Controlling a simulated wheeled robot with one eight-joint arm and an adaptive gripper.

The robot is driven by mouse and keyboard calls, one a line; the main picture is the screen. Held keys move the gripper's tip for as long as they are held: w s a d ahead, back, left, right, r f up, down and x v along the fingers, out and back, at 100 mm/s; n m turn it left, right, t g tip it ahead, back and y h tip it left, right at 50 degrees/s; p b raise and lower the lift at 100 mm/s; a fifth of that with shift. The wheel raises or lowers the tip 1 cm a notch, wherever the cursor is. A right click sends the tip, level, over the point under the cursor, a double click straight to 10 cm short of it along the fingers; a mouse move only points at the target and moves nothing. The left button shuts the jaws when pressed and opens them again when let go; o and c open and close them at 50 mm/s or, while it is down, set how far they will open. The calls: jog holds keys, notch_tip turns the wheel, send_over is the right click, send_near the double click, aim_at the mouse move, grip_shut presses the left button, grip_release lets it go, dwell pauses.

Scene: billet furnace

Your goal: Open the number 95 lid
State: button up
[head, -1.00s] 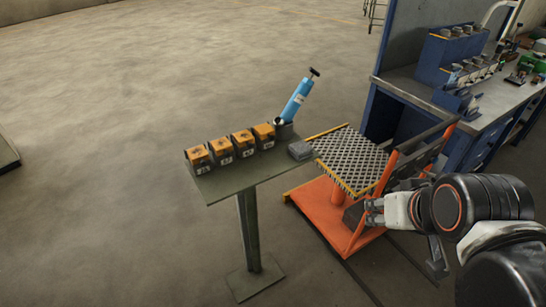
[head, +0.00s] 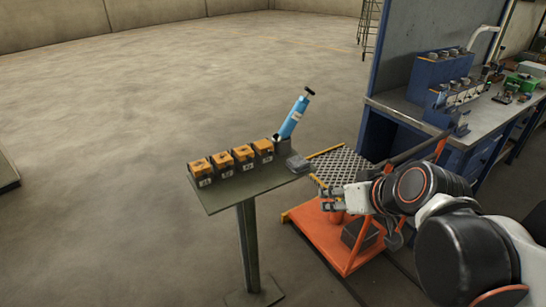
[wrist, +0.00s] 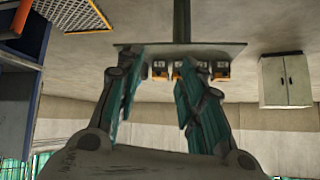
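Several small grey boxes with orange lids stand in a row on a green pedestal table (head: 222,196). From left to right in the head view they are a first box (head: 200,172), a second box (head: 223,164), a third box (head: 244,158) and a fourth box (head: 264,151). Their lids look closed. Their number labels are too small to read, so I cannot tell which is 95. My gripper (head: 330,198) is right of the table, apart from it. In the wrist view, which looks upside down, my gripper (wrist: 160,75) is open and empty, with the boxes beyond its fingers.
A blue cylinder (head: 294,118) leans in a grey holder at the table's right end, beside a small grey block (head: 297,163). An orange cart (head: 325,240) with a mesh top stands below my arm. A cluttered blue workbench (head: 410,112) is at right.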

jog(key=w+a+f+n+t+y+b, duration=0.1)
jog(key=w+a+f+y, duration=0.15)
jog(key=w, duration=0.45)
jog(key=w+a+f+n+t+y+b, duration=0.1)
jog(key=w+a+n+y, duration=0.1)
jog(key=w+a, duration=0.3)
jog(key=t+y+b, duration=0.2)
jog(key=t, duration=0.3)
send_near(271, 153)
jog(key=shift+n, duration=0.4)
jog(key=b+x, duration=0.1)
jog(key=x, duration=0.7)
jog(key=shift+w+a, duration=0.2)
jog(key=shift+a, duration=0.05)
grip_shut()
